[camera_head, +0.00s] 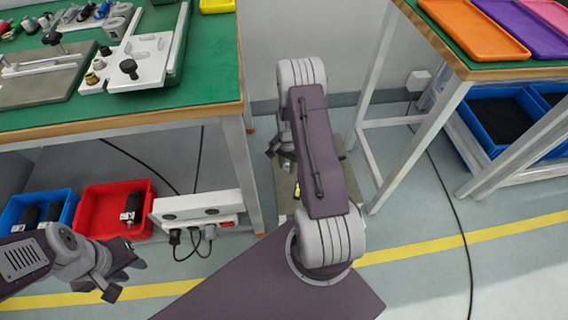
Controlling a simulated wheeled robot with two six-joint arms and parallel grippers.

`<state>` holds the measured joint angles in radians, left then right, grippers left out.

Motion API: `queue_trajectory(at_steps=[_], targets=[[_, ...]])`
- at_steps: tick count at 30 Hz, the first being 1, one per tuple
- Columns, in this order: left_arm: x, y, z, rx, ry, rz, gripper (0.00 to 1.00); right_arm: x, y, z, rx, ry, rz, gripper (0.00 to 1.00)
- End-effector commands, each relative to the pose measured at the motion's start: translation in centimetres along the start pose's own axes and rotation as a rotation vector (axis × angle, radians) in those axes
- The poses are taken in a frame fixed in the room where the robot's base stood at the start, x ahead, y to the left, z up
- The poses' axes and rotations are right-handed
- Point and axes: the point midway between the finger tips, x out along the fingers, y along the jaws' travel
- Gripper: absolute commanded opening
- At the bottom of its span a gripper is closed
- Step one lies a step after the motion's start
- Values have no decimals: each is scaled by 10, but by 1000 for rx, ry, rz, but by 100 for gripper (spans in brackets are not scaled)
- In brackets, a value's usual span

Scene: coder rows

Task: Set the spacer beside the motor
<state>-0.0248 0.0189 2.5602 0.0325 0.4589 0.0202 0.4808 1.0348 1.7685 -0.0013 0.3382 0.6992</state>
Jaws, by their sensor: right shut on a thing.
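My right arm reaches forward over the gap between the two benches. Its gripper (274,150) shows only in part beside the arm's upper link, above a low grey-brown platform. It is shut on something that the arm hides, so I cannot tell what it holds. My left gripper (124,279) is open and empty at the lower left, in front of the red bin (87,196). A dark cylindrical part with a pale end (130,207) lies in that bin. I cannot pick out the spacer or the motor with certainty.
The green-topped bench (60,117) at left carries a fixture, a grey plate and several small parts. A blue bin (17,212) and a white socket box (190,207) stand below. The right bench bears an orange tray (470,28) and a purple tray (520,25).

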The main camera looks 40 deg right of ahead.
Motion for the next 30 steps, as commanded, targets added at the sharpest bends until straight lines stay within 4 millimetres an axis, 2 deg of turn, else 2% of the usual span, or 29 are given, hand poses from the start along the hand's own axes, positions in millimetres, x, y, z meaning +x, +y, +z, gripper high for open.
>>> queue_trajectory(at_steps=[1, 6, 12, 19, 24, 26, 30], targets=[[14, 0, 1, 0, 0, 0, 33, 14, -6, -8, 0, 2, -2, 0], [37, -1, 4, 0, 0, 0, 33, 32, -25, -33, -1, 2, -2, 0], [51, -1, 5, 0, 0, 0, 33, 42, -39, -51, -1, 1, -1, 0], [54, -1, 5, 0, 0, 0, 33, 44, -41, -54, -2, -1, 0, 0], [83, -2, 8, 0, 0, 0, 33, 79, -41, -53, -2, -1, 1, 0], [89, -2, 9, 0, 0, 0, 33, 86, -41, -54, -2, -1, 1, 0], [84, -2, 9, 0, 0, 0, 33, 80, -41, -54, -2, 0, 0, 0]])
